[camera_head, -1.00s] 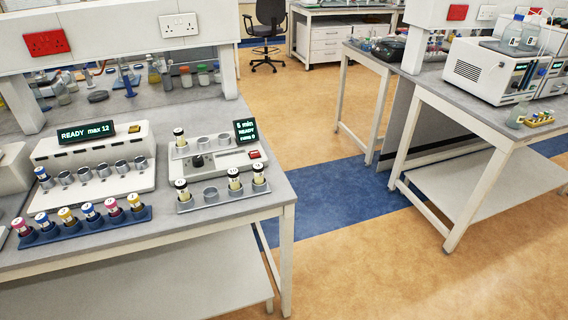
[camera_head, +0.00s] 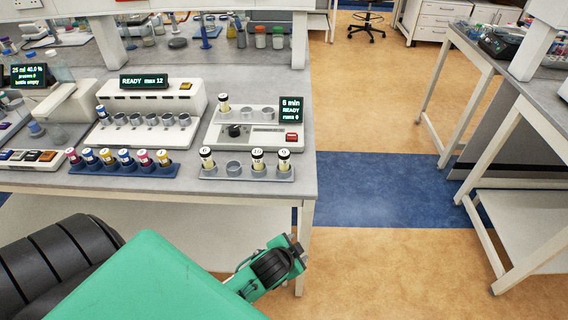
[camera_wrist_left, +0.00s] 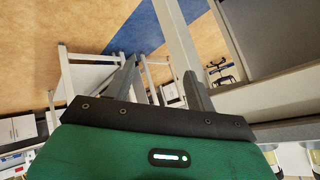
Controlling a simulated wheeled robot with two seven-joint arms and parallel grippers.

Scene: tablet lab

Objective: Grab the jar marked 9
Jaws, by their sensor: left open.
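The jar marked 9 (camera_head: 284,158) has a black-and-white lid and pale yellow contents. It stands upright at the right end of a small grey rack (camera_head: 233,172) at the table's front edge. A jar marked 10 (camera_head: 257,158) stands just left of it. Another jar (camera_head: 206,157) is at the rack's left end, with an empty hole between. My left arm comes in from below, its wrist end in front of and below the table edge, apart from the jars. In the left wrist view my left gripper (camera_wrist_left: 161,72) is open and empty, with floor and table legs beyond. My right gripper is not shown.
Behind the rack stands a device reading READY (camera_head: 250,128) with one jar (camera_head: 223,103) in it. To the left are a blue rack of several coloured jars (camera_head: 122,170) and a larger device (camera_head: 150,105). Open floor (camera_head: 400,260) lies right of the table.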

